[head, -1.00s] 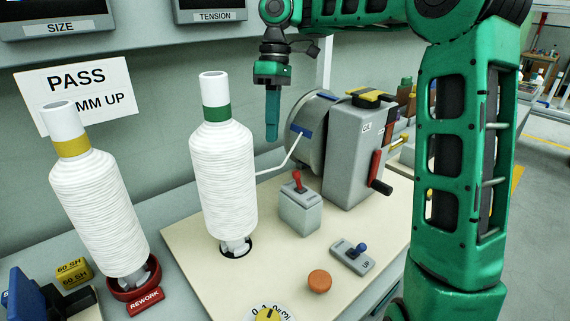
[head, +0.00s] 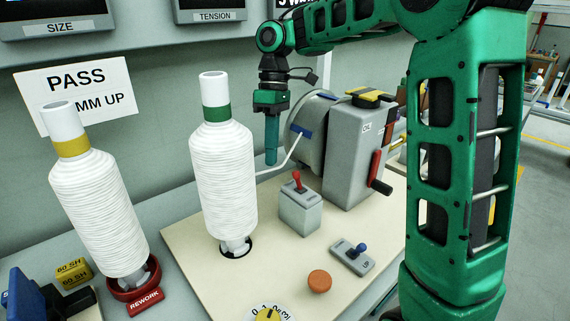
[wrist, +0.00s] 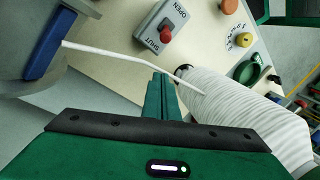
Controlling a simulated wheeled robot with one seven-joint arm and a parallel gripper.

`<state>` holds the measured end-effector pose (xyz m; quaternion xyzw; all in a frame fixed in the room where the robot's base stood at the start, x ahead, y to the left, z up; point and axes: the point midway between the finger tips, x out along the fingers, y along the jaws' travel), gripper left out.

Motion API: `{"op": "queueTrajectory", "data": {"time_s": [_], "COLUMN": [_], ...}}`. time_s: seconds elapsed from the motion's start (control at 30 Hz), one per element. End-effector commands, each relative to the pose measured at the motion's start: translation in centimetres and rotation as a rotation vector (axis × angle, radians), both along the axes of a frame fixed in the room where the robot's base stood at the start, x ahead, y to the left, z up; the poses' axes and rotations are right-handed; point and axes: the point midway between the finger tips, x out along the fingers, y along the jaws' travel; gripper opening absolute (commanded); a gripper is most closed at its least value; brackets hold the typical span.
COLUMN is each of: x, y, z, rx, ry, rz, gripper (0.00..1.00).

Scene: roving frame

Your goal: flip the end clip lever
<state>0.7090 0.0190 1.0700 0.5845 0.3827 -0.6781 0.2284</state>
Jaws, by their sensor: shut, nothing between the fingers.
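A grey box with a red-knobbed lever (head: 297,180) stands on the cream board; in the wrist view its top reads OPEN and SHUT, and the red knob (wrist: 165,35) shows nearer the word SHUT. No label naming it the end clip is legible. A blue clip (head: 301,131) sits at the grey drum's rim, where a white thread ends; it also shows in the wrist view (wrist: 43,45). My gripper (head: 271,162) points down, shut and empty, between the white bobbin and the drum, above and behind the lever box. Its fingers (wrist: 158,78) are together in the wrist view.
A white bobbin with a green band (head: 222,180) stands left of my gripper, its thread (head: 280,165) running to the drum. The grey gearbox with a red crank (head: 376,170) is at right. A blue-knobbed switch (head: 352,256) and orange button (head: 319,281) sit in front.

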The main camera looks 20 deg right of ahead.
Motion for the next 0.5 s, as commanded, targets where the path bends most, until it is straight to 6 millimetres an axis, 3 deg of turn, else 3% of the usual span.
{"op": "queueTrajectory", "data": {"time_s": [0.3, 0.5], "x": [-0.9, -2.2], "y": [0.6, -1.7], "z": [-3.8, -2.8], "rx": [-0.002, -0.001], "ry": [0.0, -0.004], "rz": [0.001, -0.001], "gripper": [0.0, 0.0]}}
